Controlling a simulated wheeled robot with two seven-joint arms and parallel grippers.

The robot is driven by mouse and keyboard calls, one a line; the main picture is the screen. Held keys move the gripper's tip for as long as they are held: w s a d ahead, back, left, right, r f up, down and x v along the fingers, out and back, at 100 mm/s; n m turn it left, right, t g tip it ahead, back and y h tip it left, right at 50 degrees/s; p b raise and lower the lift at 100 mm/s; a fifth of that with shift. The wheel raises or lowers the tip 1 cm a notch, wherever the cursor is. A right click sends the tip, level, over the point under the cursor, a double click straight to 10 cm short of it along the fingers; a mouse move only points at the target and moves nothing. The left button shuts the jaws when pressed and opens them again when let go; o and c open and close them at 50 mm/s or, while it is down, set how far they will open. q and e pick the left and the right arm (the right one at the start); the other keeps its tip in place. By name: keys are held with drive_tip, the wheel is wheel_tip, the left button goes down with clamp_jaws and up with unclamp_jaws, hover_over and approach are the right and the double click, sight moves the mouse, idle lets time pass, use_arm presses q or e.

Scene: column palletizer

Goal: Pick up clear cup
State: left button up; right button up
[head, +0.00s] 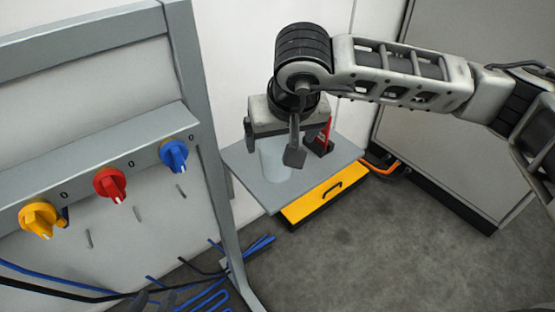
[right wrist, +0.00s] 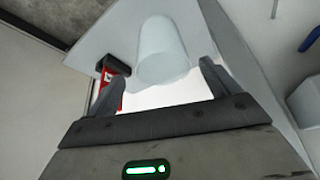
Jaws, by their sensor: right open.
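The clear cup (head: 272,160) is pale and see-through and stands on a small grey table (head: 252,187). In the right wrist view the cup (right wrist: 163,50) shows just beyond the fingertips, roughly centred between them. My right gripper (head: 273,149) is over the table at the cup, fingers pointing down and apart. In the right wrist view its two fingers (right wrist: 160,82) are open, with nothing held between them. One finger partly hides the cup in the head view.
A red and black object (head: 321,138) stands on the table close to the gripper. A panel with yellow, red and blue knobs (head: 111,185) stands left. Blue cables (head: 205,298) lie at bottom left. Floor at right is clear.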

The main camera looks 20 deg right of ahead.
sight(276, 150)
drive_tip(key=x, duration=0.5)
drive_tip(key=shift+w+a+f, duration=0.1)
drive_tip(key=shift+a+f, duration=0.1)
drive_tip(key=shift+f, duration=0.15)
drive_tip(key=c, duration=1)
drive_tip(key=shift+c, duration=0.2)
drive_tip(key=shift+r, duration=0.15)
